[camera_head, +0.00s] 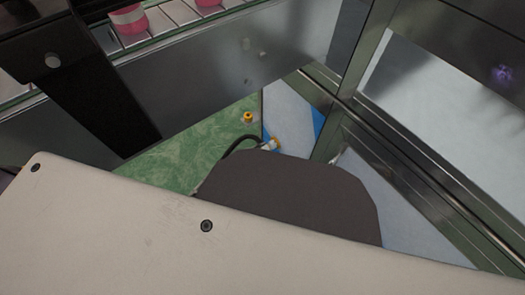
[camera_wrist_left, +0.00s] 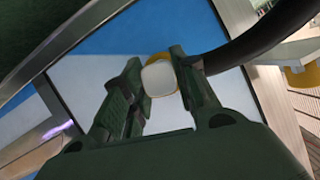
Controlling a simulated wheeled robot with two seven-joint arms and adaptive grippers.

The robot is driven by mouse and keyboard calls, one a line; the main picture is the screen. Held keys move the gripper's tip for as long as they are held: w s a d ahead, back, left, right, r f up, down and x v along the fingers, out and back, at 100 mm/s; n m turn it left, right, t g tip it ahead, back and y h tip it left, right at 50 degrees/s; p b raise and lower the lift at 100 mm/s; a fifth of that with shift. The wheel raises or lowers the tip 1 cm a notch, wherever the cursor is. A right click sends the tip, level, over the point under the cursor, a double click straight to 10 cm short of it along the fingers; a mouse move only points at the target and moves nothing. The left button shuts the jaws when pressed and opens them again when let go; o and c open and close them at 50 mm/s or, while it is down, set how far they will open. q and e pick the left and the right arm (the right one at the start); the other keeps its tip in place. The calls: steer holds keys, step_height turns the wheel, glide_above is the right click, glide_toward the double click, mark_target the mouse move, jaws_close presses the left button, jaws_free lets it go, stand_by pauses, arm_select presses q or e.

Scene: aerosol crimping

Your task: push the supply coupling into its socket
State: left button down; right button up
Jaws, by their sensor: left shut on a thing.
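The supply coupling shows in the left wrist view as a white rounded block with a yellow collar (camera_wrist_left: 158,76). My left gripper (camera_wrist_left: 157,80) is shut on it, with one dark finger on each side. A black hose (camera_wrist_left: 262,42) runs off to the upper right. In the head view the coupling (camera_head: 270,144) is a small white and yellow piece at the hose end, beside a dark rounded part that hides most of the gripper. A yellow-orange fitting (camera_head: 248,117), possibly the socket, stands apart from it to the upper left. My right gripper is not in view.
A green surface (camera_head: 180,165) lies under the fitting. A grey metal wall (camera_head: 225,70) stands behind, with a conveyor holding pink-red cans (camera_head: 128,22) beyond it. Metal framing (camera_head: 345,90) crosses close on the right. A large pale panel fills the front.

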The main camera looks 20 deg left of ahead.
arm_select(q)
steer(key=shift+w+d+p, duration=0.3)
steer(key=shift+w+p, duration=0.1)
steer(key=shift+p, duration=0.2)
stand_by(2.7)
steer(key=c, duration=1)
jaws_free()
steer(key=shift+c, duration=0.2)
steer(key=shift+s+a, duration=0.1)
steer(key=shift+s, duration=0.05)
steer(key=shift+s+a+r, duration=0.15)
steer(key=shift+s+a, duration=0.1)
steer(key=shift+s, duration=0.15)
steer(key=v, duration=1)
steer(key=shift+s+r, duration=0.25)
steer(key=shift+a, duration=0.1)
steer(key=shift+s+a, duration=0.1)
